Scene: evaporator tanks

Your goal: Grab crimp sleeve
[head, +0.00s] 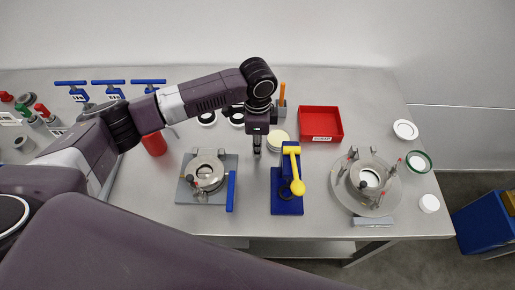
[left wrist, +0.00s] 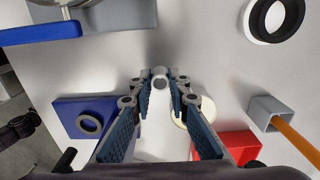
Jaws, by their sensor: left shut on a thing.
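My left gripper (head: 257,152) points down over the steel table, between the left clamp plate and the blue fixture. In the left wrist view its fingertips (left wrist: 160,84) are closed on a small pale grey round piece (left wrist: 160,78), seen end-on, which I take to be the crimp sleeve. The fingers hide its sides, and I cannot tell whether it touches the table. My right gripper does not show clearly in either view.
A grey clamp plate (head: 184,191) stands left of my left gripper. A blue fixture (head: 287,205) with a yellow handle (head: 296,172) is to the right. A red tray (head: 320,137), an orange-handled tool (head: 282,91) and a round flange (head: 345,195) stand nearby.

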